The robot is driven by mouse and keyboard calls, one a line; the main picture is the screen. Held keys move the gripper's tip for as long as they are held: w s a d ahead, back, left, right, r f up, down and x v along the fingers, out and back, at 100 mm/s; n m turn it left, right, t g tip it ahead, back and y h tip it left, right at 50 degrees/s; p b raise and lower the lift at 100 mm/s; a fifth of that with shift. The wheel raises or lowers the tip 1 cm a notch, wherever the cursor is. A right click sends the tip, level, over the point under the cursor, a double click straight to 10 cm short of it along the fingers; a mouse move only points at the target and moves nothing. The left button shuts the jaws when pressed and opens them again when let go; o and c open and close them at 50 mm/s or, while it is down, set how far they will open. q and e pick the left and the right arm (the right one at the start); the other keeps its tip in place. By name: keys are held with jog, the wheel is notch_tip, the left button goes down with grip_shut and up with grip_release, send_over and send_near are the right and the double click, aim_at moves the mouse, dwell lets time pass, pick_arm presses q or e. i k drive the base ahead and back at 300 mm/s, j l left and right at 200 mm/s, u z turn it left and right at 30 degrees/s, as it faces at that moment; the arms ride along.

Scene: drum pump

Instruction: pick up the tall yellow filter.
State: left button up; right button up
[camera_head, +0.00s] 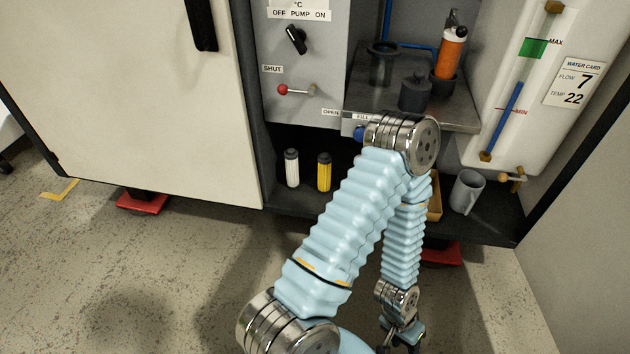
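A yellow filter (324,173) with a darker top stands upright on the dark lower shelf, left of my arm. A white filter (292,170) with a dark cap stands just left of it. My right arm rises from the bottom middle, bends over in front of the shelf and hangs down. My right gripper (401,346) is low at the bottom edge, right of the yellow filter and well apart from it. Its fingertips are partly cut off, so its opening is unclear. My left gripper is not in view.
A grey mug (467,191) and a yellowish tray (434,207), partly hidden by my arm, are on the lower shelf's right. Above, a metal shelf (455,117) carries an orange cylinder (450,55) and a dark pot (415,93). A red-knobbed lever (297,90) is left of it.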

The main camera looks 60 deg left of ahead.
aim_at(324, 159)
jog(key=j+u, duration=0.2)
jog(key=u, duration=0.25)
jog(key=j+u, duration=0.15)
jog(key=u, duration=0.35)
jog(key=j+u, duration=0.2)
jog(key=u, duration=0.25)
jog(key=i+j, duration=0.15)
jog(key=j, duration=0.15)
